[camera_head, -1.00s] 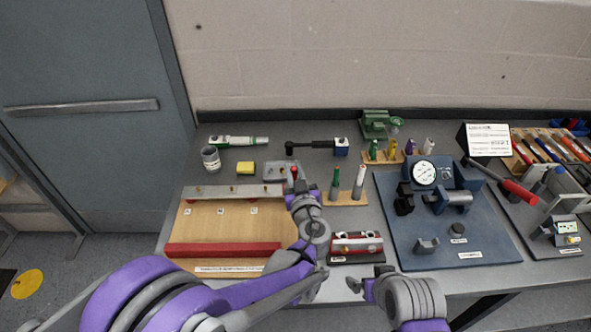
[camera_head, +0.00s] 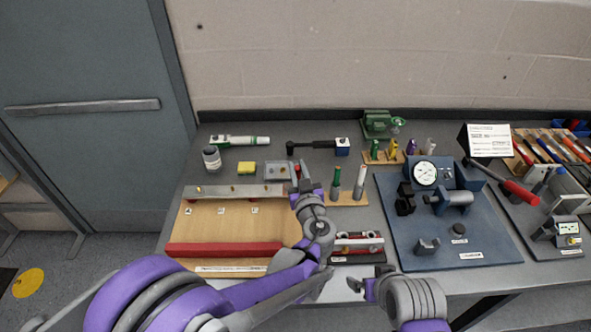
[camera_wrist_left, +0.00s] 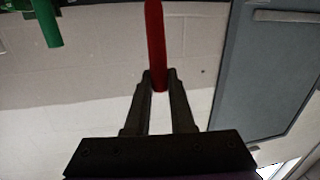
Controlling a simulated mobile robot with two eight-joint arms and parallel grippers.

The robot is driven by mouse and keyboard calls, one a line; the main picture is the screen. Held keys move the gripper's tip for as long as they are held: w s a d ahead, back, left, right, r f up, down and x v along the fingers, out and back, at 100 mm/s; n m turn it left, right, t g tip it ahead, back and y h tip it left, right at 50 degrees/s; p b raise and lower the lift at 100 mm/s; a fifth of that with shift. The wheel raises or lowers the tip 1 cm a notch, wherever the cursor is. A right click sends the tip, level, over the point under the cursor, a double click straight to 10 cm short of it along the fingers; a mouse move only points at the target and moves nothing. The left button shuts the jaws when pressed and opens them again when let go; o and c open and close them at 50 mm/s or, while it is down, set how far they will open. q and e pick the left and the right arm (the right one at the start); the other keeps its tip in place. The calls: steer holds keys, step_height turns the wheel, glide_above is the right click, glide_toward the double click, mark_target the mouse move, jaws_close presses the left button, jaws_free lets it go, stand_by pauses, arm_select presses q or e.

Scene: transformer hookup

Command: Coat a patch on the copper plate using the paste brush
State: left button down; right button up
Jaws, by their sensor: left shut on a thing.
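My left gripper (camera_head: 300,184) is shut on a thin red handle (camera_wrist_left: 155,45), which I take to be the paste brush. In the left wrist view the handle stands between both fingertips (camera_wrist_left: 158,80); its bristle end is not visible. In the head view the gripper is over the bench, by a small grey plate (camera_head: 277,171) and the right end of a long metal bar (camera_head: 232,191). I cannot tell whether either is the copper plate, or whether the brush touches anything. My right gripper (camera_head: 364,286) is low at the bench's front edge; its jaws are unclear.
A wooden board (camera_head: 225,235) with a red front bar (camera_head: 222,249) lies beneath my left arm. A rack with green and white-topped tools (camera_head: 348,197) is just right of my left gripper. A jar (camera_head: 211,160), yellow block (camera_head: 246,168) and blue gauge fixture (camera_head: 455,235) stand around.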

arm_select(q)
steer(key=shift+r, duration=1.9)
steer(key=shift+f, duration=0.2)
steer(key=shift+w+d+f, duration=0.15)
steer(key=shift+w+f, duration=0.15)
steer(key=shift+f, duration=0.4)
steer(key=shift+w+d+f, duration=0.15)
steer(key=shift+w+f, duration=0.15)
steer(key=shift+f, duration=0.4)
steer(key=shift+f+b, duration=0.35)
steer(key=shift+f, duration=0.1)
steer(key=shift+d, duration=0.1)
steer(key=shift+d, duration=0.3)
steer(key=shift+a, duration=0.1)
